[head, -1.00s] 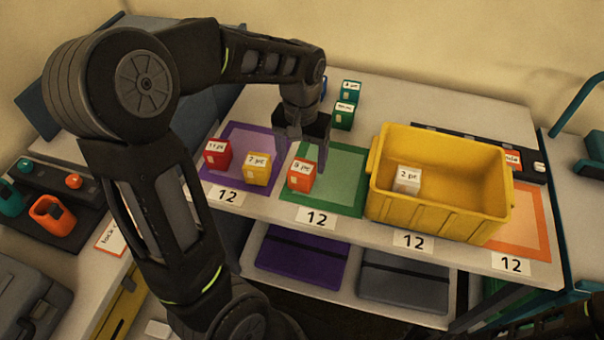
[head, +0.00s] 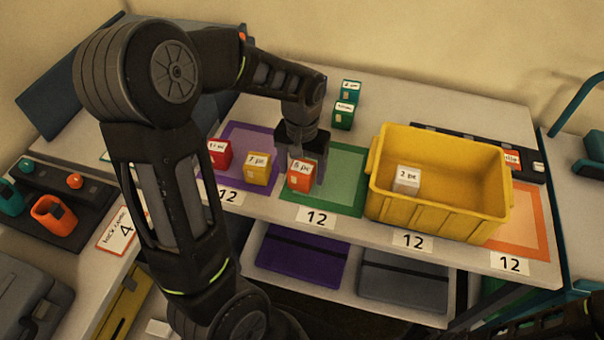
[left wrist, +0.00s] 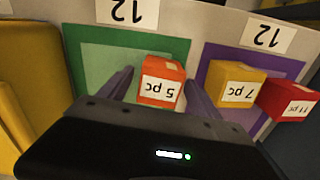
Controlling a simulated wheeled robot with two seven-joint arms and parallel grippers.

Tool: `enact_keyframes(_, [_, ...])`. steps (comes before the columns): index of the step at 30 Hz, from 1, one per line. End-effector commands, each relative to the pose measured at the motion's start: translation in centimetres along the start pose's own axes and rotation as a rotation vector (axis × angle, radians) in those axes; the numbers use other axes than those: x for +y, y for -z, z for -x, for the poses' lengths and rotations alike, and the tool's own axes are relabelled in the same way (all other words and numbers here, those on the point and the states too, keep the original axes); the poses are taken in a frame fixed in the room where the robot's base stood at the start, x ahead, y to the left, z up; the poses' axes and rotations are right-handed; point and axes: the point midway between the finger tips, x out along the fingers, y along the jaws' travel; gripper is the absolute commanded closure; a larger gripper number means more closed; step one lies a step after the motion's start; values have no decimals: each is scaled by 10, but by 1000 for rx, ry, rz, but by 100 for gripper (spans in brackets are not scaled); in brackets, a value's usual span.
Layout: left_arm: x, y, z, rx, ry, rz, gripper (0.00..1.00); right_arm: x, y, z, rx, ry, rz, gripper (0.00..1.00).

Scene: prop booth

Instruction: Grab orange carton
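The orange carton (head: 299,176), labelled "5 pc", sits on the left edge of the green-bordered mat (head: 345,206). It also shows in the left wrist view (left wrist: 162,84), upside down. My left gripper (head: 301,168) points down at the carton, its fingers open. In the left wrist view one finger is on each side of the carton, with a gap visible at least on the left. I cannot tell whether the right finger touches it. My right gripper is not seen; only a dark arm part shows at the bottom right corner of the head view.
A yellow carton (head: 257,168) and a red carton (head: 219,153) stand close by on the purple mat (head: 236,186). A yellow crate (head: 440,212) with a white carton (head: 407,178) is to the right.

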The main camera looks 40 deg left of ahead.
Motion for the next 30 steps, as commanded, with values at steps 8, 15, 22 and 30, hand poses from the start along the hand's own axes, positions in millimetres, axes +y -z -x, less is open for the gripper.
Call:
enact_keyframes(8, [0, 0, 0, 0, 0, 0, 51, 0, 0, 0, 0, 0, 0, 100])
enact_keyframes(15, [0, 0, 0, 0, 0, 0, 70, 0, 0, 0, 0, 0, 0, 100])
enact_keyframes(22, [0, 0, 0, 0, 0, 0, 89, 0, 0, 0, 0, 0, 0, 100])
enact_keyframes(30, [0, 0, 0, 0, 0, 0, 96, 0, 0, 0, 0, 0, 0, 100])
